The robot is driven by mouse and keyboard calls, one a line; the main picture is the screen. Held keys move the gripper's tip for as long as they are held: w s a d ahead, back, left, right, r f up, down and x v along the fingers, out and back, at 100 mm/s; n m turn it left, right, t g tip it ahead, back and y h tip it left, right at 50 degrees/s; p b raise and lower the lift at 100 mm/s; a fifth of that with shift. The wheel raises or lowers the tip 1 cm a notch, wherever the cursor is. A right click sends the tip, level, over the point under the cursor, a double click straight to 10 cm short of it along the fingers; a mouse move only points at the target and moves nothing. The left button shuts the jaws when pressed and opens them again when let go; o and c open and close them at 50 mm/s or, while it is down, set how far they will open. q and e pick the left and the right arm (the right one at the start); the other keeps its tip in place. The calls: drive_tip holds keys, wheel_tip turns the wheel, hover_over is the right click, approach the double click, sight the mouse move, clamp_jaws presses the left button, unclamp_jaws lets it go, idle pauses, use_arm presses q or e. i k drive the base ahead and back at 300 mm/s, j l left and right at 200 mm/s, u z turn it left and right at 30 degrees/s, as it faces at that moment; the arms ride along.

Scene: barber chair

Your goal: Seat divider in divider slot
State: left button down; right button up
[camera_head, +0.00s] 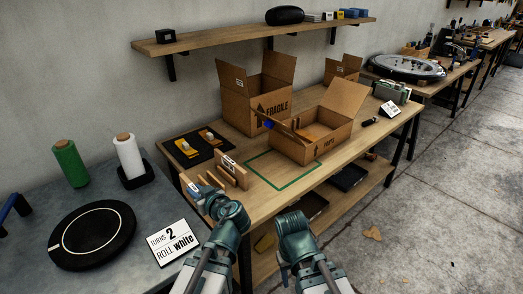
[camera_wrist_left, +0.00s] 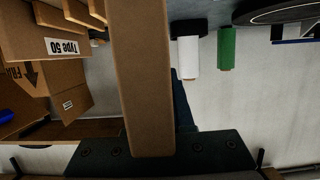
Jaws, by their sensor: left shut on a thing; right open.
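A brown cardboard divider (camera_wrist_left: 143,80) fills the middle of the left wrist view, and my left gripper (camera_wrist_left: 150,150) is shut on it. In the head view my left gripper (camera_head: 201,190) is at the near left edge of the wooden bench, beside a divider rack (camera_head: 236,174) labelled "Type 50"; the held divider is hard to make out there. An open cardboard box (camera_head: 312,141) marked "PARTS" stands mid-bench, with brown pieces inside; its slot cannot be made out. My right gripper (camera_head: 290,222) is open before the bench's front edge, its fingertips unclear.
A taller "FRAGILE" box (camera_head: 256,101) stands behind the parts box. A black tray (camera_head: 198,143) with orange items lies behind the rack. A green outline (camera_head: 268,182) marks bare bench between the rack and parts box. A grey table with rolls is at left.

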sight(312, 141)
drive_tip(key=l, duration=0.5)
drive_tip(key=i+l+z, duration=0.1)
drive_tip(key=l, duration=0.4)
drive_tip(key=i+l, duration=0.1)
drive_tip(key=l, duration=0.4)
drive_tip(key=i+l+z, duration=0.15)
drive_tip(key=i+l, duration=0.45)
drive_tip(key=l, duration=0.15)
